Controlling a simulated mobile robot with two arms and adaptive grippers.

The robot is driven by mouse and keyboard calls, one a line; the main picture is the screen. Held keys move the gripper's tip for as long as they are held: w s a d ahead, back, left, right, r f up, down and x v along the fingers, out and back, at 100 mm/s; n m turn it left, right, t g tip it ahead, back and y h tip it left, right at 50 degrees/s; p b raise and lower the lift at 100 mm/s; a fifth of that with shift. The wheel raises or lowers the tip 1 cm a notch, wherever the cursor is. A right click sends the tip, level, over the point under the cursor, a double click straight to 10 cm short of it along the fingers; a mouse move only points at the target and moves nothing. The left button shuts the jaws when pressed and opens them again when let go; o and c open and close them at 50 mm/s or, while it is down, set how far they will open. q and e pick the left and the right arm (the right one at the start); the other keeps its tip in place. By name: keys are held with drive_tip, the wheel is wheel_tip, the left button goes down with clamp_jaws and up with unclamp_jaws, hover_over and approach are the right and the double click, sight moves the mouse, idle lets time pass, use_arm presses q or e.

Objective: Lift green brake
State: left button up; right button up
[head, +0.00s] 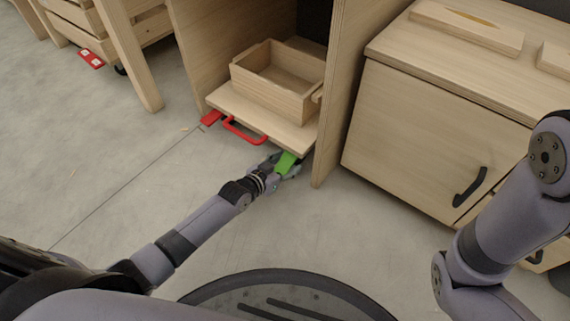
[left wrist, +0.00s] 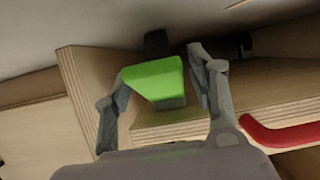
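The green brake (head: 286,162) sticks out below the front edge of a low wooden shelf board (head: 255,118), near its right end. In the left wrist view the green brake (left wrist: 155,82) lies between the two fingers of my left gripper (left wrist: 160,75). The fingers are spread on either side, and a gap shows on the right side. In the head view my left gripper (head: 284,168) is at the brake, partly hiding it. My right arm shows at the right edge, but its gripper is out of view.
A red handle (head: 243,132) and a red brake (head: 211,118) are to the left on the same board, which carries a wooden box (head: 268,96). An upright panel (head: 335,110) stands close to the right. A cabinet (head: 420,130) is further right.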

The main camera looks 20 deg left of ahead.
use_arm(q)
clamp_jaws()
idle(0.4)
